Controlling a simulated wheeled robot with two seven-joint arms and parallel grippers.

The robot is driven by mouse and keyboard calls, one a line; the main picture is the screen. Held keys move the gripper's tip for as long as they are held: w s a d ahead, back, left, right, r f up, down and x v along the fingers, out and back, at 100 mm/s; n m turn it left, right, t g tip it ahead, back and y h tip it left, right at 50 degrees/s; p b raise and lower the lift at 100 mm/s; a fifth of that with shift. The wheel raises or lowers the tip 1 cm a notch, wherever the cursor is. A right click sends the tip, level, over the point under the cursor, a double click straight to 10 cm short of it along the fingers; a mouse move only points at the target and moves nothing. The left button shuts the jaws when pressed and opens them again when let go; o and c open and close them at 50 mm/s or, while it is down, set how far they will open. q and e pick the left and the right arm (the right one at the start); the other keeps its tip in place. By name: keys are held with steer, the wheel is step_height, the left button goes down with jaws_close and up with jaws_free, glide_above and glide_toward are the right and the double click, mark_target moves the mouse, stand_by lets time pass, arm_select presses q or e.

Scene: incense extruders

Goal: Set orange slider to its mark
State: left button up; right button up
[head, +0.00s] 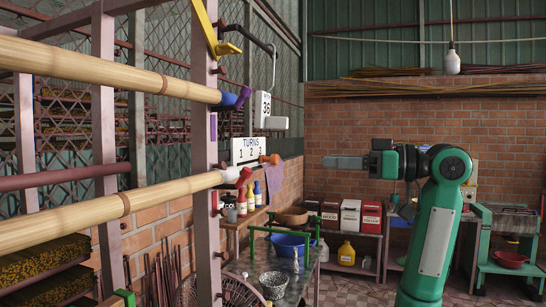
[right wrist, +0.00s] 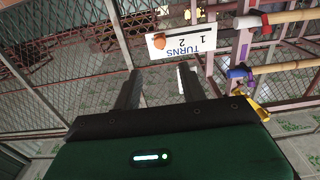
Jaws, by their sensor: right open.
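The orange slider (head: 270,158) sits at the right end of the white TURNS board (head: 247,150), just beyond the 3. In the right wrist view the slider (right wrist: 159,43) shows at the left end of the upside-down board (right wrist: 182,41), where only 1 and 2 can be read. Which number is the mark cannot be told. My right gripper (head: 328,161) is right of the slider and board in the head view, apart from both, pointing left. Its open fingers (right wrist: 158,82) are empty, with the slider beyond the gap between them. My left gripper is not in view.
Two bamboo poles (head: 100,68) reach in from the left on a pink frame. A yellow lever (head: 210,28) and a hanging white box marked 36 (head: 263,105) are above the board. Bottles (head: 250,197) and a blue basin (head: 289,245) stand below. Space between gripper and board looks clear.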

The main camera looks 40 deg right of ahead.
steer(key=p, duration=0.2)
glide_toward(278, 159)
steer(key=x, duration=0.2)
steer(key=p+x, duration=0.2)
steer(key=x, duration=0.3)
steer(key=shift+w+a+r, duration=0.1)
steer(key=shift+a+r, duration=0.1)
steer(key=shift+p+x, duration=0.35)
steer(key=shift+x, duration=0.5)
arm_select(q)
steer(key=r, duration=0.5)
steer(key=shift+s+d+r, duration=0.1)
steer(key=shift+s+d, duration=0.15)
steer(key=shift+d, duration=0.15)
arm_select(e)
steer(key=shift+w+f, duration=0.1)
steer(key=shift+f, duration=0.05)
steer(key=shift+c, duration=1.1)
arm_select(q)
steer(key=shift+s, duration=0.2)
arm_select(e)
jaws_close()
